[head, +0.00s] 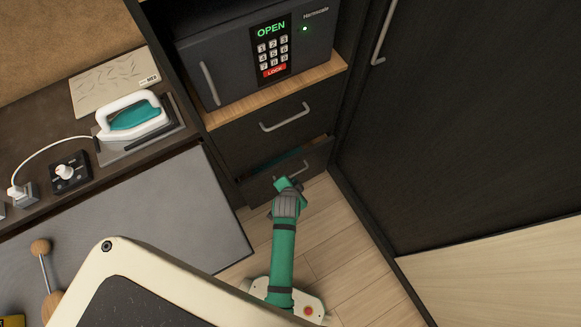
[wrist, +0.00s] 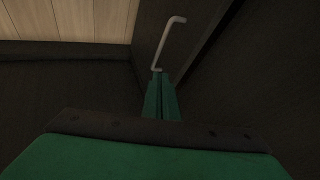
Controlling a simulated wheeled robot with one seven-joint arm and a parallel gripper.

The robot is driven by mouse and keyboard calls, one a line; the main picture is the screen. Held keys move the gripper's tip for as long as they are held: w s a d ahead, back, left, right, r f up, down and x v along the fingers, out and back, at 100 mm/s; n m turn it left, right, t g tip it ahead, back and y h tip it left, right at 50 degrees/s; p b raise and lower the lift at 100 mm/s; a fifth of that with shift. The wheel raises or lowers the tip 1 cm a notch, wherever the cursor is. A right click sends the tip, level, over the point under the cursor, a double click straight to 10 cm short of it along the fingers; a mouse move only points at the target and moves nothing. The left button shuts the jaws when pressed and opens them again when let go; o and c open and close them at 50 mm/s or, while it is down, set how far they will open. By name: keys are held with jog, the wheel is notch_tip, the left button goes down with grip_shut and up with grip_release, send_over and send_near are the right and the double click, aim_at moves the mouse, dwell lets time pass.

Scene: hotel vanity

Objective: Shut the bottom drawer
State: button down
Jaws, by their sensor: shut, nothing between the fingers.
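The bottom drawer (head: 312,172) is dark, under another drawer, and stands a little open, with a dark gap along its top edge. Its grey bar handle (head: 298,168) is partly hidden by my gripper in the head view; it also shows in the wrist view (wrist: 170,38). My green gripper (head: 286,182) is right at the drawer front, close to the handle. In the wrist view its fingers (wrist: 160,76) are together and empty, with the tips by one end of the handle. I cannot tell whether they touch it.
The upper drawer (head: 262,132) is shut, with a safe (head: 235,60) on the shelf above. A tall dark door (head: 450,130) stands close on the right. A desk with an iron (head: 135,115) is on the left. The wooden floor (head: 335,235) in front is clear.

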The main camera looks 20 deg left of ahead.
aim_at(286, 161)
jog(key=shift+w+a+f, duration=0.8)
jog(key=shift+w+f, duration=0.5)
jog(key=shift+w, duration=0.1)
jog(key=shift+w+a+f, duration=0.75)
jog(key=shift+w+f, duration=0.6)
jog(key=shift+w, duration=0.1)
jog(key=shift+w+a+f, duration=0.8)
jog(key=shift+w+f, duration=0.5)
jog(key=shift+w, duration=0.1)
jog(key=shift+w, duration=0.1)
jog(key=w+a, duration=0.1)
jog(key=a, duration=0.2)
jog(key=shift+w, duration=0.35)
jog(key=shift+w+a, duration=0.2)
jog(key=shift+w, duration=0.35)
jog(key=shift+a, duration=0.15)
